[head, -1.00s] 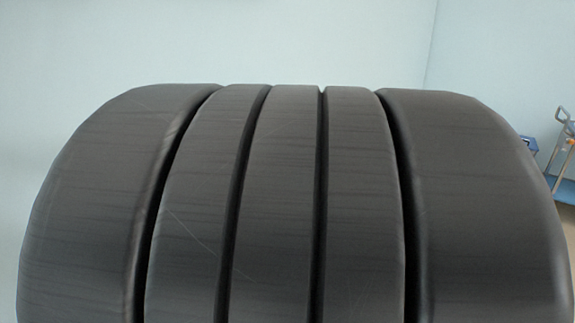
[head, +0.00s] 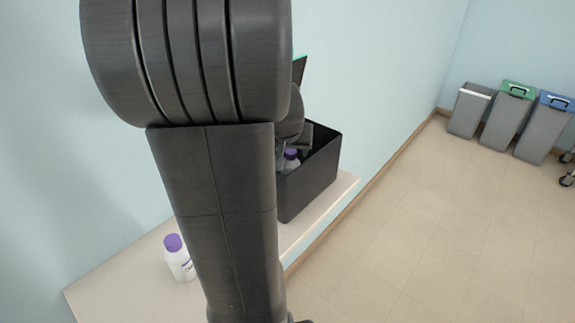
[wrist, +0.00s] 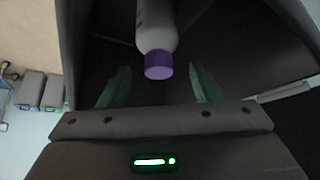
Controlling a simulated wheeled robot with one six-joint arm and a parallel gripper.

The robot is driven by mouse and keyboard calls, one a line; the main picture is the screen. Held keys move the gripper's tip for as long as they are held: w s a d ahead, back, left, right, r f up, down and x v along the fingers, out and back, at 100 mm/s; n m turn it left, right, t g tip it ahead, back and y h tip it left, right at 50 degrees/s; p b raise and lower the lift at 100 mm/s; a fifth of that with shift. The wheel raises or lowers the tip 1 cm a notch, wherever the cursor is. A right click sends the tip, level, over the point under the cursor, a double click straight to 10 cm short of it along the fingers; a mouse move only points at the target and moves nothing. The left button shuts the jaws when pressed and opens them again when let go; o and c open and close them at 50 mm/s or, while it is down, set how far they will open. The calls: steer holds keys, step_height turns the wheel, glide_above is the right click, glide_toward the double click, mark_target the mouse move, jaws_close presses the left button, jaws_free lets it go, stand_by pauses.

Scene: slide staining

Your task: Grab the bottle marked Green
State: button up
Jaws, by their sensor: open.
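A white bottle with a purple cap (head: 291,160) is inside the black box in the head view, partly hidden by my arm and the box wall. In the wrist view, a white bottle with a purple cap (wrist: 158,40) lies between the two finger lines of my gripper (wrist: 160,72), with a gap on each side of the cap. My gripper is open and holds nothing. A second white bottle with a purple cap (head: 179,258) stands on the shelf left of my arm. No label can be read, so I cannot tell which is marked Green.
The black box (head: 312,184) stands on a pale shelf (head: 120,291) against the wall; its dark walls surround the gripper in the wrist view. Several grey bins (head: 508,118) stand on the floor at the far right. My arm covers the middle of the head view.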

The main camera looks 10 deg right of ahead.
mark_target(291, 164)
steer(key=shift+x, duration=1.4)
steer(key=shift+s, duration=0.15)
jaws_close()
